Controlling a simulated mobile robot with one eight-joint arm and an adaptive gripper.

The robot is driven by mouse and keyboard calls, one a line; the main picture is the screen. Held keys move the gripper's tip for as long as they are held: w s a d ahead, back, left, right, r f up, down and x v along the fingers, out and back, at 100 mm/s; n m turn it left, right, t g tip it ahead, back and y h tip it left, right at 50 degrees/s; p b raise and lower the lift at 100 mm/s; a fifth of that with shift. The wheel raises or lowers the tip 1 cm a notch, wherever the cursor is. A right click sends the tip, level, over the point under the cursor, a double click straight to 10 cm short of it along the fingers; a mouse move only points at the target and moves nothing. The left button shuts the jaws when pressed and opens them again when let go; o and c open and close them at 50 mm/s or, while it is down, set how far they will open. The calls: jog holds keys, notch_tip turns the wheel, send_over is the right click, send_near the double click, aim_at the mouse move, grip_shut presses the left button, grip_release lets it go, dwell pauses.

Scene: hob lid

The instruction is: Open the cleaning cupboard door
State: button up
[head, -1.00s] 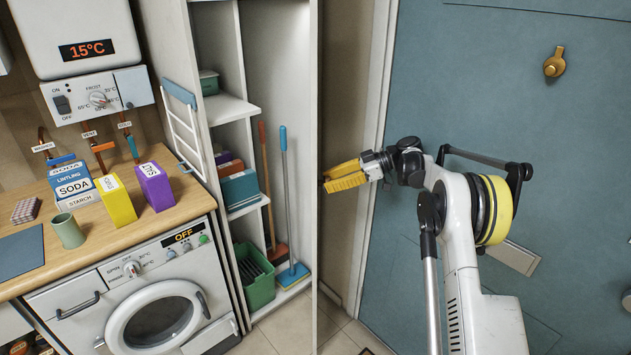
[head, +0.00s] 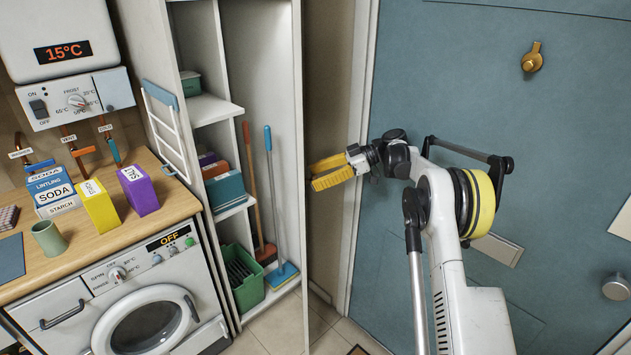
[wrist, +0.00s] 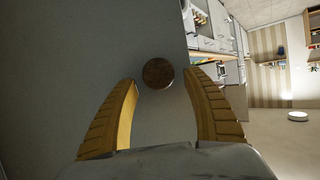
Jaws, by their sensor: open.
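The cleaning cupboard is the tall white unit (head: 208,110) left of centre in the head view. Its inside shows openly, with shelves and brooms. A pale upright panel edge (head: 304,200) runs down its right side, seen nearly edge-on, and looks like the door standing open. My gripper (head: 311,176) has yellow fingers pointing left, close to the right side of that edge. In the wrist view a grey panel fills the left, with a round brown knob (wrist: 158,73) on it. My open fingers (wrist: 160,80) lie either side of the knob; I cannot tell whether they touch it.
A washing machine (head: 150,290) under a wooden counter with coloured boxes stands left. A green crate (head: 248,285) and a blue broom (head: 282,272) are inside the cupboard. A blue door (head: 450,75) stands behind my arm. Some tiled floor is clear.

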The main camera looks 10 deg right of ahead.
notch_tip(320, 180, up, 9)
jog(key=shift+f, duration=0.1)
